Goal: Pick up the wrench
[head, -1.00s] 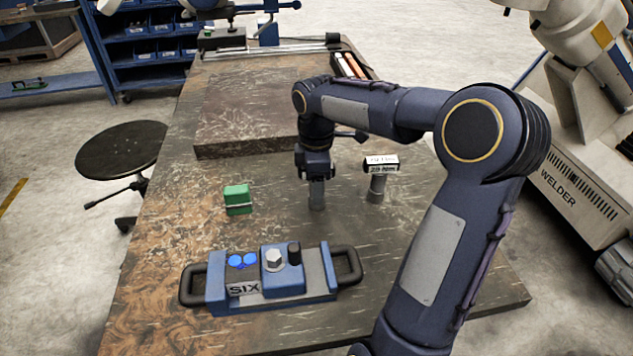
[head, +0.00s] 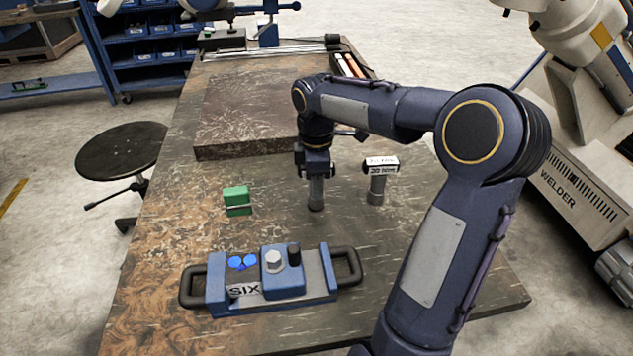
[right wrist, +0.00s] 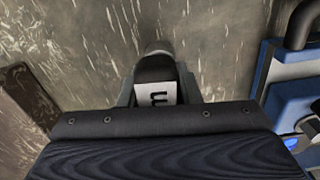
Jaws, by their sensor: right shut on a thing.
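The wrench stands upright on the table; its grey shaft (head: 316,193) shows below my right gripper (head: 315,172) in the head view. The jaws cover its upper part there. In the right wrist view its black and white head (right wrist: 158,90), with part of a letter label, sits between the fingers of my right gripper (right wrist: 160,88), which is shut on it. I cannot tell whether the shaft's foot touches the table. A similar upright tool (head: 378,182) with a white label and grey shaft stands just to the right, apart from the gripper. My left gripper is not in view.
A blue box with black handles (head: 272,277) lies in front on the worn table (head: 160,290). A green block (head: 237,201) stands to the left. A raised dark slab (head: 245,115) lies behind. A round stool (head: 120,150) and a welder (head: 575,200) flank the table.

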